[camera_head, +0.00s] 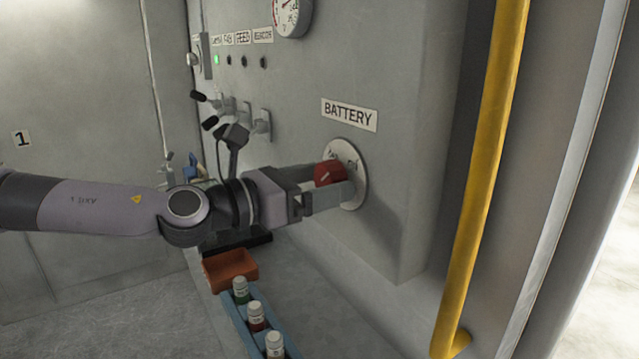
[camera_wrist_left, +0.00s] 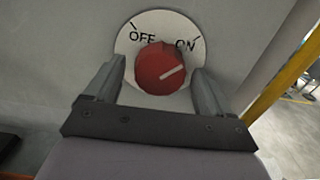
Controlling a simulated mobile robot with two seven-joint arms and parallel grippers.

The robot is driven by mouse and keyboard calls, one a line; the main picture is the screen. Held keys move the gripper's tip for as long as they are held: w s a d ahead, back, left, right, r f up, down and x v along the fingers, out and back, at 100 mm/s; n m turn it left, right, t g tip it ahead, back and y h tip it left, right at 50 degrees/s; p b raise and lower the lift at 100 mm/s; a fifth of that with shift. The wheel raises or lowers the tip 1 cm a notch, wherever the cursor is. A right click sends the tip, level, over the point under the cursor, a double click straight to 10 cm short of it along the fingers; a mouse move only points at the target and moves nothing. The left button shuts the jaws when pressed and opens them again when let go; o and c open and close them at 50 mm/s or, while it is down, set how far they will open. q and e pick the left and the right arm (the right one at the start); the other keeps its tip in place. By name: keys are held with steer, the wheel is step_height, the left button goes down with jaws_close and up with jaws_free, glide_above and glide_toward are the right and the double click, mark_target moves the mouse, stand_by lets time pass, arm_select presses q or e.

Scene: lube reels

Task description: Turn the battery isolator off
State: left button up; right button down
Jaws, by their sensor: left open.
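The battery isolator is a red round knob (camera_head: 328,173) on a white round plate (camera_head: 357,187) under the BATTERY label (camera_head: 349,115). In the left wrist view, the red knob (camera_wrist_left: 161,69) has a pale pointer line angled up and right, toward the ON mark (camera_wrist_left: 186,45). The OFF mark (camera_wrist_left: 142,38) is at the plate's upper left. My left gripper (camera_head: 332,183) is open, with one finger on each side of the knob. I cannot tell whether the fingers touch it. My right gripper is not in view.
A yellow vertical rail (camera_head: 484,170) stands right of the panel. Left of the isolator are several levers (camera_head: 229,110) and a lit green lamp (camera_head: 216,60). Below are an orange tray (camera_head: 231,268) and a blue rack (camera_head: 240,318) of bottles. A gauge (camera_head: 291,14) is above.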

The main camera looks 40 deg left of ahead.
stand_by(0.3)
arm_select(q)
steer(key=c, duration=1.1)
steer(key=shift+o, duration=0.2)
